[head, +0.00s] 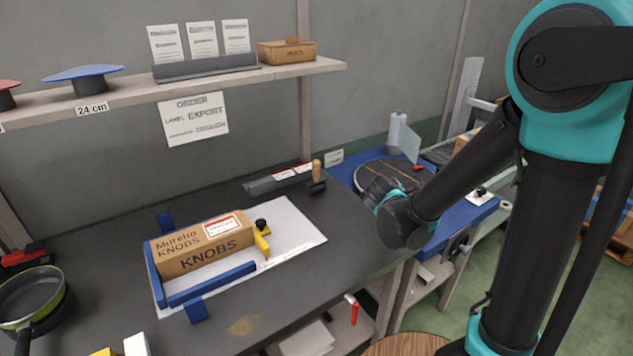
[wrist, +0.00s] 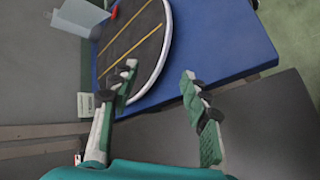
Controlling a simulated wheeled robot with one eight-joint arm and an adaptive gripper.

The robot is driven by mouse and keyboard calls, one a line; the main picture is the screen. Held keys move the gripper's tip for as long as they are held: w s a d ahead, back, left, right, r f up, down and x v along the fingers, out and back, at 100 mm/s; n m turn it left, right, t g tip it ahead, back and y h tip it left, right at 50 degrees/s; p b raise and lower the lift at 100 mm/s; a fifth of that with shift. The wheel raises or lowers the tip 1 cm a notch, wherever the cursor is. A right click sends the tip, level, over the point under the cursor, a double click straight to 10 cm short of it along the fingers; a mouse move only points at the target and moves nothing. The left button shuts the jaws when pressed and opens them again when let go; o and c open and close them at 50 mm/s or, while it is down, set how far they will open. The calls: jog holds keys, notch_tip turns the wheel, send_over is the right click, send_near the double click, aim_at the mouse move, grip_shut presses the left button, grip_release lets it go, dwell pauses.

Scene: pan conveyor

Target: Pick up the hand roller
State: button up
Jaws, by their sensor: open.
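The hand roller (head: 317,180) appears to be the tool with an upright wooden handle and a dark lower part, at the right end of a dark rack on the grey bench. My gripper (head: 378,188) is to the right of it in the head view, over the bench's right end near the blue table, apart from the roller. In the wrist view my gripper (wrist: 159,72) is open, with nothing between its green and white fingers. I cannot make out the roller in the wrist view.
The dark rack (head: 278,182) holds white labels. A cardboard box of knobs (head: 200,247) stands inside blue guides on a white sheet, with a yellow tool (head: 262,242) beside it. A round dark turntable (wrist: 135,50) lies on the blue table (wrist: 225,40). A shelf (head: 190,86) runs above the bench.

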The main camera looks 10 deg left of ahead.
aim_at(316, 177)
jog(key=a+n+t, duration=0.1)
jog(key=a+n, duration=0.1)
jog(key=a, duration=0.2)
jog(key=a+r+n+t, duration=0.1)
jog(key=a+n, duration=0.2)
jog(key=a, duration=0.2)
jog(key=a+n+t+y, duration=0.1)
jog(key=a+n, duration=0.2)
jog(key=a, duration=0.1)
jog(key=shift+w+a+r+t, duration=0.2)
jog(key=shift+w+r+t, duration=0.05)
jog(key=shift+w+t, duration=0.15)
jog(key=s+a+r+n+t+y, duration=0.1)
jog(key=s+a+n+t+y, duration=0.15)
jog(key=a+n, duration=0.35)
jog(key=s+a+r+n+t+y, duration=0.1)
jog(key=s+a+n, duration=0.2)
jog(key=a, duration=0.5)
jog(key=w+a, duration=0.1)
jog(key=w, duration=1.6)
jog(key=shift+w, duration=0.15)
grip_shut()
